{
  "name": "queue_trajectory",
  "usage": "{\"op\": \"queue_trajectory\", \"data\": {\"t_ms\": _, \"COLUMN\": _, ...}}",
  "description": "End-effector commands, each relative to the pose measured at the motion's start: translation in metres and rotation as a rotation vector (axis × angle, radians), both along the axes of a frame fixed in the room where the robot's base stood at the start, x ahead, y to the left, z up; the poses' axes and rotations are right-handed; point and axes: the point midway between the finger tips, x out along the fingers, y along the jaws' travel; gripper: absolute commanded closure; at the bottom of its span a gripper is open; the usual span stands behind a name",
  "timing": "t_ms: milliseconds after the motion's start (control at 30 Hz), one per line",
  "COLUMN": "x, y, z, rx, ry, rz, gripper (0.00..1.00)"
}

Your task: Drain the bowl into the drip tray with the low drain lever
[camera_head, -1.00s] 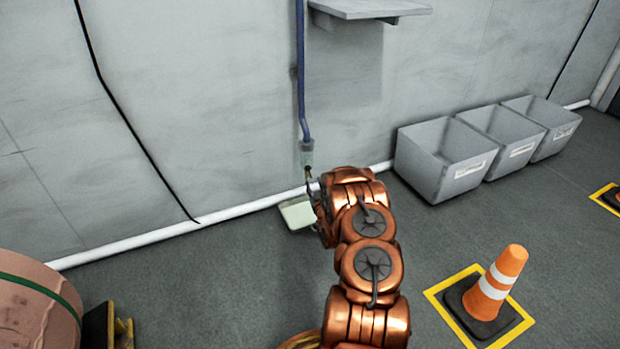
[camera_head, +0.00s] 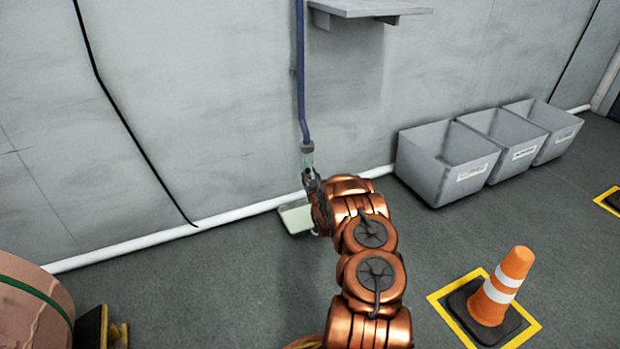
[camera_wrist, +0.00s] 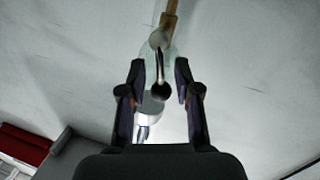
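The clear bowl (camera_head: 307,158) hangs at the lower end of the blue pipe, against the wall. The pale drip tray (camera_head: 295,217) lies on the floor below it, partly hidden by my arm. In the wrist view, the drain lever (camera_wrist: 160,72) is a thin metal rod with a dark ball end, in front of the glassy bowl (camera_wrist: 173,58). My gripper (camera_wrist: 160,92) is open, one finger on each side of the lever's ball end, with visible gaps. In the head view my gripper (camera_head: 311,182) is just below the bowl, its fingers hard to make out.
The blue pipe (camera_head: 301,80) runs down the wall beside a grey shelf (camera_head: 365,9). Several grey bins (camera_head: 455,176) stand along the wall at right. A traffic cone (camera_head: 503,285) is at lower right. A large brown drum (camera_head: 30,310) is at lower left. The floor between is clear.

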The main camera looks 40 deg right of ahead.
Motion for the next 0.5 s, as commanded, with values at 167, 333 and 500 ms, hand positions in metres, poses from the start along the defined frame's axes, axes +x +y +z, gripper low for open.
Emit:
{"op": "queue_trajectory", "data": {"t_ms": 167, "x": -0.0001, "y": 0.0001, "z": 0.0, "rx": 0.0, "ry": 0.0, "rz": 0.0, "gripper": 0.76}}
{"op": "queue_trajectory", "data": {"t_ms": 333, "x": 0.0, "y": 0.0002, "z": -0.0001, "rx": 0.0, "ry": 0.0, "rz": 0.0, "gripper": 0.94}}
{"op": "queue_trajectory", "data": {"t_ms": 500, "x": 0.0002, "y": 0.0001, "z": 0.0005, "rx": 0.0, "ry": -0.001, "rz": 0.0, "gripper": 1.0}}
